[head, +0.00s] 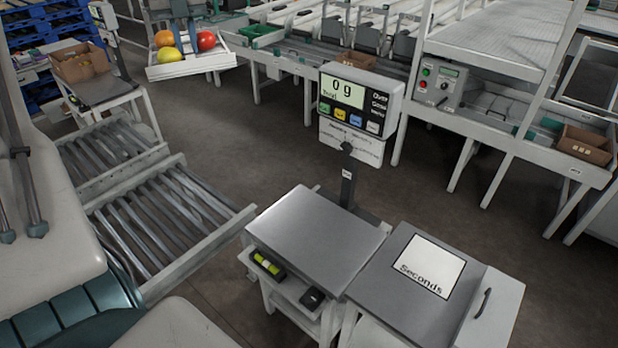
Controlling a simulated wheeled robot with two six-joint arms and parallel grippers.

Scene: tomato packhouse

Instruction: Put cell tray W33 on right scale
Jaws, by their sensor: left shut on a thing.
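A white cell tray (192,69) shows at the upper left, off the floor. It carries an orange tomato (164,38), a yellow tomato (169,55) and a red tomato (206,41). No W33 marking is readable. My left gripper (184,38) reaches down at the tray's middle, shut on it; its fingertips are partly hidden. The right scale (314,236) stands in front with a bare grey platform. Its display (343,92) reads 0 g. The tray is far to the upper left of this platform. My right gripper is not in view.
A lidded bin marked Seconds (395,312) adjoins the scale on the right. A roller conveyor (170,221) lies to its left. The scale's display post stands behind the platform. Another scale and a cardboard box (80,63) are at the far left. Open floor lies behind.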

